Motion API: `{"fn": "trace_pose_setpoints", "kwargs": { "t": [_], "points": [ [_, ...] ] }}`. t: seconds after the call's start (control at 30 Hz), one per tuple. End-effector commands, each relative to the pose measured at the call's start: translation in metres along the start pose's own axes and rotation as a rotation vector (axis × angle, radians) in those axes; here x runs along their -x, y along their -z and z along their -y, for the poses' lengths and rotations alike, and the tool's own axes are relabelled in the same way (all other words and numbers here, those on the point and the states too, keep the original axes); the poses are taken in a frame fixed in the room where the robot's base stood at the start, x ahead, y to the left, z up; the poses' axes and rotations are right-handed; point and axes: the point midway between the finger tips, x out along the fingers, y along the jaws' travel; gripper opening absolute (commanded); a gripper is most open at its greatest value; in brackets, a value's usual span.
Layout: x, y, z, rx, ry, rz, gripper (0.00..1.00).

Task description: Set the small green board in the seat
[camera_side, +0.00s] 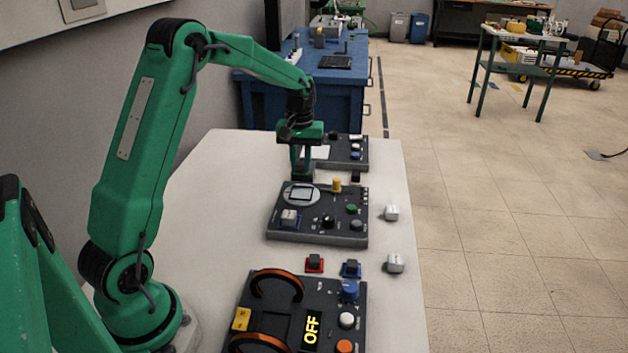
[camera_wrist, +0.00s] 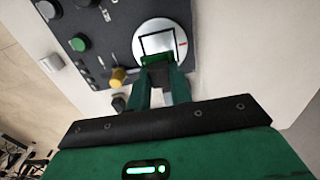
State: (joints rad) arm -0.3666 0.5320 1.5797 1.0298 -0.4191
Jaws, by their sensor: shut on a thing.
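My gripper (camera_side: 302,172) points down over the middle dark panel, at its back edge. In the wrist view its two green fingers (camera_wrist: 160,84) are shut on a dark block. A strip of the small green board (camera_wrist: 155,60) shows at the fingertips; the fingers hide the rest of it. In the side view I cannot make out the board clearly. The seat (camera_wrist: 148,44) is a black square outline on a pale round disc (camera_wrist: 179,30) with a red mark. The disc also shows in the side view (camera_side: 288,195). The board overlaps the disc's near edge in the wrist view; its height above cannot be told.
The middle panel (camera_side: 285,232) carries a yellow knob (camera_side: 337,185), green and black knobs, and a white block. Red (camera_side: 314,263) and blue (camera_side: 350,269) boards lie in front. White cubes (camera_side: 391,212) stand right. A front panel has orange handles (camera_side: 277,280); another panel (camera_side: 350,152) lies behind.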

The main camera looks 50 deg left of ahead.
Motion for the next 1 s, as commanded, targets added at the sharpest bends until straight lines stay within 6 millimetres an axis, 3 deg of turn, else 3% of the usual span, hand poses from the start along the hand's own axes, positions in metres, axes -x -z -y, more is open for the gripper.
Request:
{"fn": "trace_pose_setpoints", "kwargs": {
  "t": [0.37, 1.0],
  "points": [
    [-0.011, -0.001, 0.000, 0.000, 0.001, 0.001, 0.00],
    [-0.051, -0.001, 0.000, 0.000, 0.000, 0.001, 0.00]
  ]
}}
